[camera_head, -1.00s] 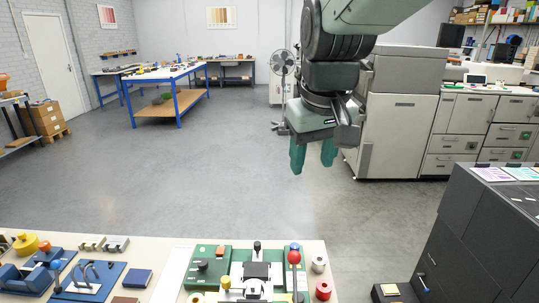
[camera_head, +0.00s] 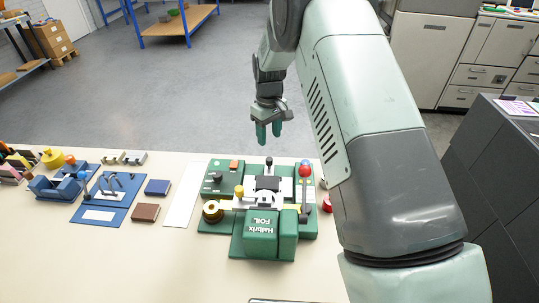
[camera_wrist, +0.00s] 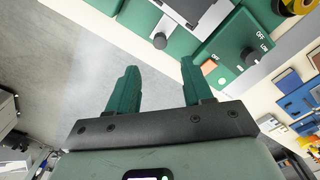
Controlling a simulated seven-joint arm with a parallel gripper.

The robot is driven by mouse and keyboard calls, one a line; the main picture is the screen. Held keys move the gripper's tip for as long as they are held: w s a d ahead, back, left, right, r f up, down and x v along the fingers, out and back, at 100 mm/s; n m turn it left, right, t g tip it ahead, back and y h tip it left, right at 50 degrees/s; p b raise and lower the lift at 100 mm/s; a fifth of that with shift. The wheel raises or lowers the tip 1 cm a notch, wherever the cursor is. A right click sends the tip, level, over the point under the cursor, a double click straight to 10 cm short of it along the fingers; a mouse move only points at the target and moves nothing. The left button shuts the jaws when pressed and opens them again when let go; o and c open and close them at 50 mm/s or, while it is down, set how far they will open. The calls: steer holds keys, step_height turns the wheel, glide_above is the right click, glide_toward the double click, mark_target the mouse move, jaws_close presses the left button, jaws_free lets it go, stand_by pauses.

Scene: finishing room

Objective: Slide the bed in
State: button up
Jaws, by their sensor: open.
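The green foil press marked "Halbrix FOIL" (camera_head: 262,228) stands on the bench. Its bed appears to be the pale plate with a dark pad (camera_head: 267,184) on top, toward the far side. A black knob (camera_head: 269,161) sticks up beyond the pad; I take it to be the bed's handle. It also shows in the wrist view, as a round dark knob (camera_wrist: 159,41) ahead of the fingers. My gripper (camera_head: 269,141) hangs beyond the far edge of the press. In the wrist view its two green fingers (camera_wrist: 158,78) are apart, with nothing between them, short of the knob.
A red-ball lever (camera_head: 305,171) stands at the right of the press. A green control box (camera_wrist: 243,52) with a dial and an orange switch sits beside the knob. Blue fixtures (camera_head: 104,198) and small blocks lie left on the bench (camera_head: 150,265). Open floor lies beyond it.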

mark_target(269, 159)
step_height(269, 159, down, 10)
steer(key=shift+r, duration=0.25)
jaws_close()
stand_by(0.3)
